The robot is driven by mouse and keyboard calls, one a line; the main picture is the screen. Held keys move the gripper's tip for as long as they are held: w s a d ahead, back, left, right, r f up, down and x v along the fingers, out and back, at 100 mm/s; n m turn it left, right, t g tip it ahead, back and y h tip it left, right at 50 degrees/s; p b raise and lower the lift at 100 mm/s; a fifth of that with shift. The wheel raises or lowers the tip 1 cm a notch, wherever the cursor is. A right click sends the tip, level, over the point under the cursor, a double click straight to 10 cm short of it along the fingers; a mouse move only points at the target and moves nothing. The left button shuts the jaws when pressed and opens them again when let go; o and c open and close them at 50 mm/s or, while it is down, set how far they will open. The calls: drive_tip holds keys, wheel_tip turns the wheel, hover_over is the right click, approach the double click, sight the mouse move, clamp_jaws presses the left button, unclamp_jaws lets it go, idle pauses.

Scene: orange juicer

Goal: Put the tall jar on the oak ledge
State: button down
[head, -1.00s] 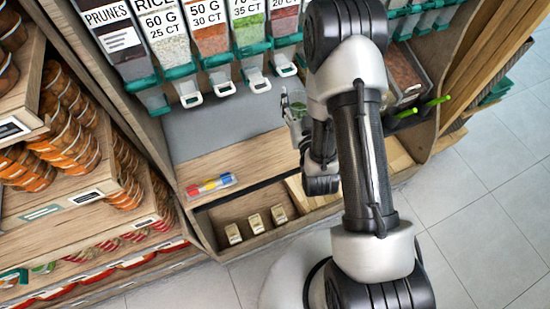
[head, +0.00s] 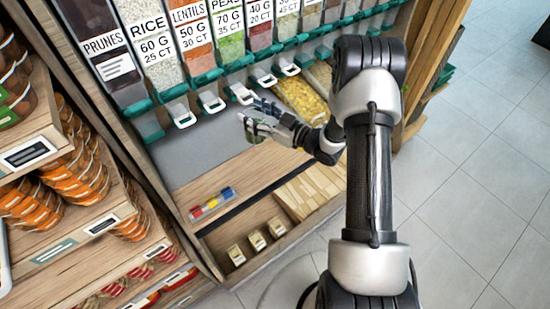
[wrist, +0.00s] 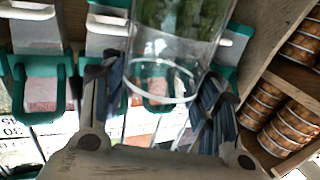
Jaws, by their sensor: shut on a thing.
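The tall jar is clear with green contents, seen in the wrist view (wrist: 178,48) between my gripper's two fingers (wrist: 163,92). The fingers are shut on it. In the head view my gripper (head: 267,115) is in front of the dispensers, above the wooden ledge. The jar is small and partly hidden there, so its tilt is hard to tell. The oak ledge (head: 275,163) is the light wooden surface below the grey back panel. My gripper appears apart from it.
Labelled dispensers (head: 150,50) with green-edged spouts hang behind my gripper. A small block with red, yellow and blue parts (head: 212,203) lies on the ledge's left. Lower bins hold small cartons (head: 257,241). Shelves of jars (head: 70,180) stand left. The ledge's middle is clear.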

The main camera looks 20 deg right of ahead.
wheel_tip(320, 180, down, 20)
drive_tip(key=b, duration=0.5)
drive_tip(key=shift+b, duration=0.4)
drive_tip(key=shift+s, duration=0.1)
drive_tip(key=shift+f, duration=0.2)
drive_tip(key=c, duration=0.6)
unclamp_jaws()
